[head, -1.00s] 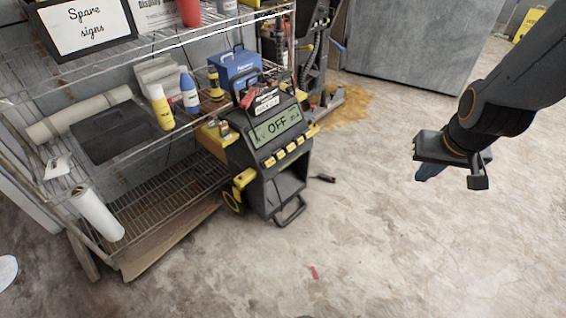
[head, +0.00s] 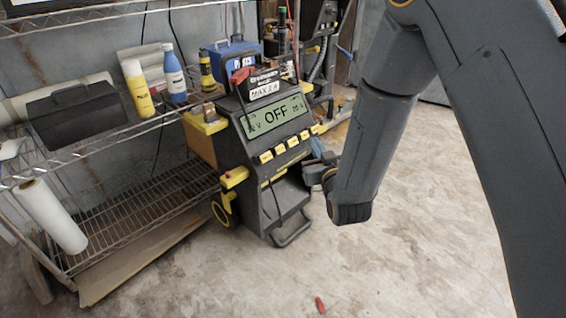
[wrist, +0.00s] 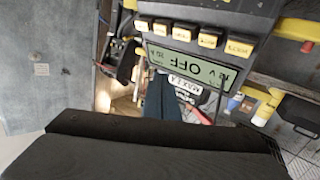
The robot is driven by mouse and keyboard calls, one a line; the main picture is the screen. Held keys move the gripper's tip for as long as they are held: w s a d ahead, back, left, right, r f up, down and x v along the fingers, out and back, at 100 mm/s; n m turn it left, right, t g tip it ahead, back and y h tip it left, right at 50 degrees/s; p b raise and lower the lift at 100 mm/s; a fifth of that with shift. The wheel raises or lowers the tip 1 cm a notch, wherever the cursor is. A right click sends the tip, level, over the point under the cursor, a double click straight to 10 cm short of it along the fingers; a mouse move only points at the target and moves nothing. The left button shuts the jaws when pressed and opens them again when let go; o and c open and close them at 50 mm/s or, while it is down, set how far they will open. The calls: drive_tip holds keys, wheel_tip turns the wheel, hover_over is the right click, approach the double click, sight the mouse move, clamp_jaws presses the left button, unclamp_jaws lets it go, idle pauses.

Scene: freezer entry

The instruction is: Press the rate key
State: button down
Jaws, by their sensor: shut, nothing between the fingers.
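The wheeled charger (head: 262,190) stands beside the shelf, its display (head: 272,117) reading OFF. A row of several yellow keys (head: 280,149) runs below the display. The keys also show upside down in the wrist view (wrist: 182,33); their lettering is too small to read surely, so I cannot tell which is the rate key. My gripper (head: 315,156) is at the charger's right side in the head view, partly hidden by my arm. In the wrist view its blue fingers (wrist: 157,76) are shut and empty, near the display's left end; contact cannot be told.
A label reading MAX 2 A (head: 268,92) sits on top of the charger, near a red clamp (head: 240,76). The wire shelf (head: 150,190) with bottles and a black box (head: 77,116) is on the left. A red piece (head: 320,305) lies on otherwise open floor.

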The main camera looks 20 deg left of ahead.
sight(280, 149)
drive_tip(key=shift+s+a+f+n+t+y+b, duration=0.15)
drive_tip(key=shift+s+a+f+y+b, duration=0.2)
drive_tip(key=shift+a, duration=0.25)
drive_tip(key=shift+s+a+f+n+t+y+b, duration=0.15)
drive_tip(key=shift+a+f+y+b, duration=0.15)
drive_tip(key=shift+a+f, duration=0.25)
drive_tip(key=shift+w+a, duration=0.1)
drive_tip(key=w+a+f+b, duration=0.2)
drive_tip(key=a+f+b, duration=0.2)
drive_tip(key=a, duration=0.2)
drive_tip(key=shift+w+a+f+b, duration=0.25)
drive_tip(key=shift+w+a+b, duration=0.1)
drive_tip(key=shift+w+a, duration=0.05)
idle(1.4)
drive_tip(key=shift+w+a+f, duration=0.15)
drive_tip(key=shift+a+f, duration=0.05)
drive_tip(key=shift+a, duration=0.1)
